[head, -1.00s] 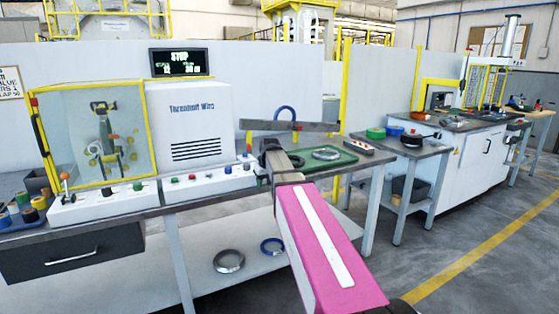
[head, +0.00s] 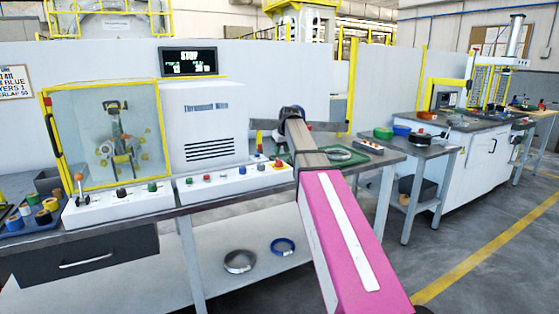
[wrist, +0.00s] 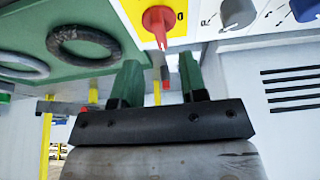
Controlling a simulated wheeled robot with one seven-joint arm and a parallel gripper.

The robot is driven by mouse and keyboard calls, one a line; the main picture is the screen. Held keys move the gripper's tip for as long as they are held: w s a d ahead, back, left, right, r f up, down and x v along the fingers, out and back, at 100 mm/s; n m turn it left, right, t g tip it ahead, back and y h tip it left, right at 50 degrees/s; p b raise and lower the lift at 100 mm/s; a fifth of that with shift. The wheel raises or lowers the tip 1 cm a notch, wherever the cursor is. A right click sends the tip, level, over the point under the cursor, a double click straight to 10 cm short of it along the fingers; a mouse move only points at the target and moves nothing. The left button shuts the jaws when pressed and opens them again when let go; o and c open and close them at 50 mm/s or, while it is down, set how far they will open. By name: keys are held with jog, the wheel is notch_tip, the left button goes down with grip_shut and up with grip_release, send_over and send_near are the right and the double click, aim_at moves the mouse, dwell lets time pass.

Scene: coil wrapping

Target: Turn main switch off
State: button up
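The main switch appears as a red rotary knob on a yellow plate (wrist: 160,20) at the top of the wrist view. In the head view it is a small red spot on yellow (head: 279,164) at the right end of the white control panel, beside my arm. My gripper (wrist: 160,82) has two green fingers apart, with no object clearly held between them. The fingers point toward the panel, and the knob lies just beyond the tips, apart from them. A small red-tipped piece shows between the fingers; I cannot tell what it is. In the head view my arm hides the fingers.
A row of knobs and buttons (head: 207,179) lies along the panel left of the switch. The green tray (head: 370,148) with rings is right of my arm. The white winder housing (head: 207,125) stands behind the panel. The display (head: 188,62) reads STOP.

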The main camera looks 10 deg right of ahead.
aim_at(279, 160)
jog(key=x, duration=0.5)
jog(key=shift+w+f, duration=0.15)
jog(key=shift+f, duration=0.25)
grip_shut()
